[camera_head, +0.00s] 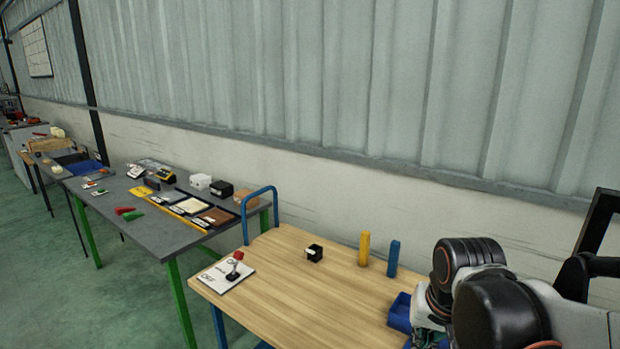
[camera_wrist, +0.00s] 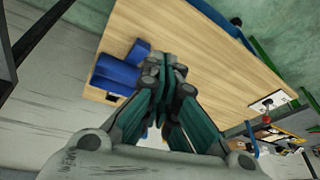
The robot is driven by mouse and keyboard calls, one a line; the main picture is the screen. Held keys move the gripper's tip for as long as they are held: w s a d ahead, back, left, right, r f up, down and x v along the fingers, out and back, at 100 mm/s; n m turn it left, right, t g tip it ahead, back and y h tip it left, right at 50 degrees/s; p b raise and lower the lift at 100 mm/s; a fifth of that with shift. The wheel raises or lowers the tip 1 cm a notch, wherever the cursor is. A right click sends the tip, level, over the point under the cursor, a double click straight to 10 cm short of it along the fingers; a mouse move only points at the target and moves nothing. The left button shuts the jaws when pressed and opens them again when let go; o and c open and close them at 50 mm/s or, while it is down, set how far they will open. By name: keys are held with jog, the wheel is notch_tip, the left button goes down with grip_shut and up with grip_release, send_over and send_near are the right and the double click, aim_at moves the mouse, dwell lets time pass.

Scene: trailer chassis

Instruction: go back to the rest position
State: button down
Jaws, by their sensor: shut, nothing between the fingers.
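My gripper (camera_wrist: 163,65) is shut and empty in the wrist view. Its fingertips come together over the light wooden table top (camera_wrist: 195,45), beside a blue bin (camera_wrist: 113,75); I cannot tell the height between them. In the head view my arm fills the lower right corner, and the fingers cannot be made out clearly there. The blue bin (camera_head: 399,312) shows beside my arm, partly hidden by it.
A grey table (camera_head: 130,225) with several items stands left. A wall rises behind.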

jog(key=s+r+n+t, duration=0.3)
jog(key=s+r, duration=0.1)
jog(key=s, duration=0.5)
jog(key=shift+a, duration=0.45)
dwell(1.6)
